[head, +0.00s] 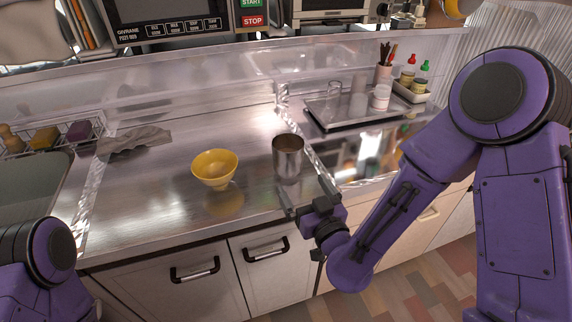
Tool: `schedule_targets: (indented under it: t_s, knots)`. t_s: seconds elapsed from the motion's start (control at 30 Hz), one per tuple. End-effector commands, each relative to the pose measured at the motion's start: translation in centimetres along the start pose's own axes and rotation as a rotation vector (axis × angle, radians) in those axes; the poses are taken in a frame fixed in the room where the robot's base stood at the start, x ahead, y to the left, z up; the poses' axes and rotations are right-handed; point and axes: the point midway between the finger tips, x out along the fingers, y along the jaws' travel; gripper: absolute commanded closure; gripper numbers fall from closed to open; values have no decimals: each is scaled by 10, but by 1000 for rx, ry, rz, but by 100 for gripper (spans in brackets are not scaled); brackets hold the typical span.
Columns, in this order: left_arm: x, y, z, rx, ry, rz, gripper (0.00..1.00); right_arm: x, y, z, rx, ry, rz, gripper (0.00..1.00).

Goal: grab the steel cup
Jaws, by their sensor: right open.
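The steel cup (288,160) stands upright on the metal counter, right of the yellow bowl. My right gripper (306,193) is open and empty at the counter's front edge, in front of the cup and slightly to its right. Its two fingers point toward the cup, and I see no clear contact. My left arm shows only in part at the lower left; its gripper is out of view.
A yellow bowl (214,169) stands left of the cup. A grey cloth (134,140) lies farther left, near a wire rack with sponges. A tray (345,119) with glasses is at the back right. The counter (130,205) left of the bowl is clear.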

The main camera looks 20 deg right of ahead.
Motion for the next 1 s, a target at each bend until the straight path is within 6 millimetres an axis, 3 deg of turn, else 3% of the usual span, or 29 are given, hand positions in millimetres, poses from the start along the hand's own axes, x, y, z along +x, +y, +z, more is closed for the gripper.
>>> schedule_targets:
  t_s: [0.03, 0.2, 0.27, 0.47, 0.7, 0.97, 1.0]
  knots:
    - [24, 2, 10, 0, 0, 0, 57, 4, 1, 12, 5, 6, 3, 0]
    - [54, 5, 22, 0, 0, 0, 57, 11, -1, 10, 17, -2, -8, 0]
    - [43, 4, 18, 0, 0, 0, 57, 25, -2, 2, 14, -6, -8, 0]
    - [39, 4, 16, 0, 1, 0, 57, 46, 0, -2, 14, -8, -6, 0]
    - [33, 3, 14, 0, 0, 0, 57, 85, 2, -6, 13, -10, -8, 0]
    - [34, 3, 14, 0, 0, 0, 57, 90, 2, -6, 12, -9, -9, 0]
    - [34, 3, 14, 0, 0, 0, 57, 90, 2, -6, 12, -9, -9, 13]
